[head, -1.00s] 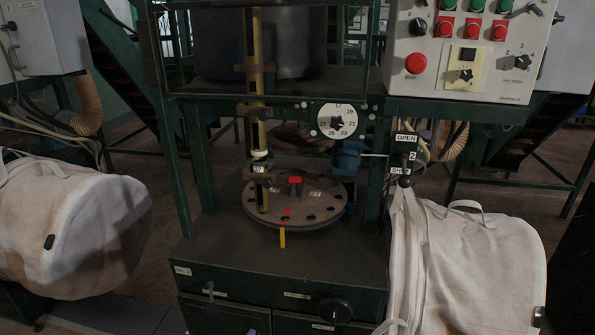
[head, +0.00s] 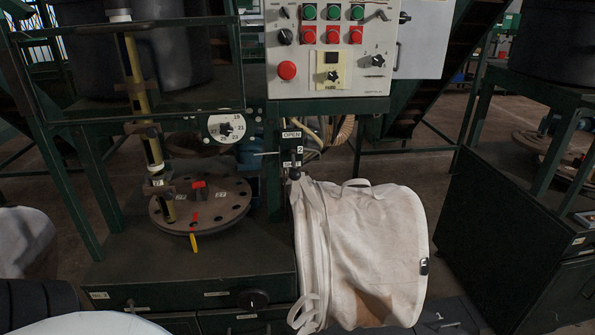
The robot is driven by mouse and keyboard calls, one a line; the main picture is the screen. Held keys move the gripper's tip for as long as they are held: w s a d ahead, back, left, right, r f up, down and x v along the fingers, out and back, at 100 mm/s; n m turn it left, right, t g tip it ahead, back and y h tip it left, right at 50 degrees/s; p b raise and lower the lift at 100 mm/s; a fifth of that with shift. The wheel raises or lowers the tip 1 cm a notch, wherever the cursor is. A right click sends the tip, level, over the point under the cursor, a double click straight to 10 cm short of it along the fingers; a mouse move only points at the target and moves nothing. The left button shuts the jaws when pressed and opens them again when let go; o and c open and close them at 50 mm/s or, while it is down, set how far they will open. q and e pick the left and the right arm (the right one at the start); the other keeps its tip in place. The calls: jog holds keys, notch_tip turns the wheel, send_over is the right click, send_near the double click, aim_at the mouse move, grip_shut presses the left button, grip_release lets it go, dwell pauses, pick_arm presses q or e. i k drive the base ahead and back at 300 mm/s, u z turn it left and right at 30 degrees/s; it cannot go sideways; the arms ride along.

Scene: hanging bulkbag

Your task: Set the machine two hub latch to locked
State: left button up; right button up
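A round grey-brown disc (head: 232,212) with holes around its rim sits on the dark green machine (head: 200,265) at left of centre. A red block (head: 198,184) stands at its hub; it may be the hub latch, but its setting cannot be read. A red mark (head: 195,217) lies on the disc in front of the block, and a yellow tab (head: 194,243) hangs at the front rim. A small label (head: 99,295) on the machine's front is too blurred to read surely. Neither gripper shows in the head view.
A control panel (head: 328,48) with red and green buttons hangs above. A numbered dial (head: 226,128) and an OPEN sign (head: 291,135) are behind the disc. A white bulk bag (head: 375,245) hangs right of the machine. Another machine (head: 515,225) stands farther right, across open floor.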

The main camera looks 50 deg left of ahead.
aim_at(200, 183)
jog(key=z, duration=0.55)
jog(key=i, duration=1.05)
jog(key=u, duration=3.7)
